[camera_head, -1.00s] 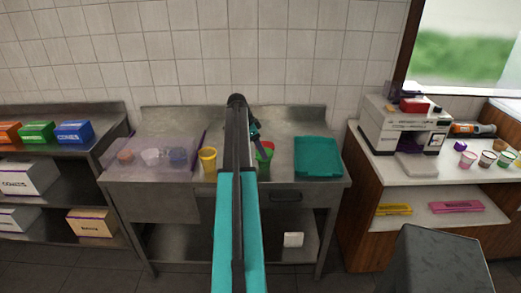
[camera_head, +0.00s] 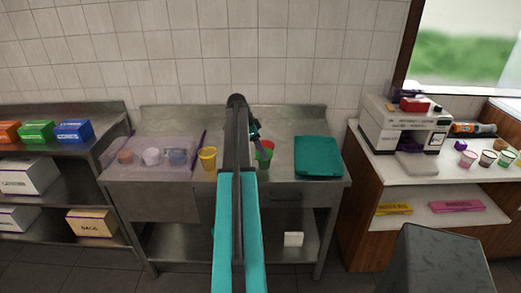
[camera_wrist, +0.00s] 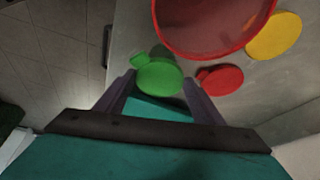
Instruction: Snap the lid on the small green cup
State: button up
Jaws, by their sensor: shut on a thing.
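My gripper (camera_wrist: 160,82) shows in the wrist view, with its two fingers on either side of a round green lid (camera_wrist: 158,76) that has a small tab. It is shut on this lid. In the head view, a green shape (camera_head: 263,155), which looks like the small green cup, stands on the steel table next to a red cup (camera_head: 268,145), just right of my arm. My arm partly hides both. I cannot make out the green cup in the wrist view, so I cannot tell how the lid lies relative to it.
In the wrist view, a large red round rim (camera_wrist: 210,22) is just beyond the lid. A red lid (camera_wrist: 221,80) and a yellow lid (camera_wrist: 273,37) lie to the right. In the head view, a yellow cup (camera_head: 208,158) stands left and a teal tray (camera_head: 318,157) lies right.

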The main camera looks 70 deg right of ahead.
dwell(0.3)
jog(key=o, duration=1.5)
jog(key=shift+r, duration=0.1)
jog(key=shift+r+p, duration=1.1)
jog(key=shift+r, duration=1.8)
jog(key=shift+c, duration=0.3)
grip_shut()
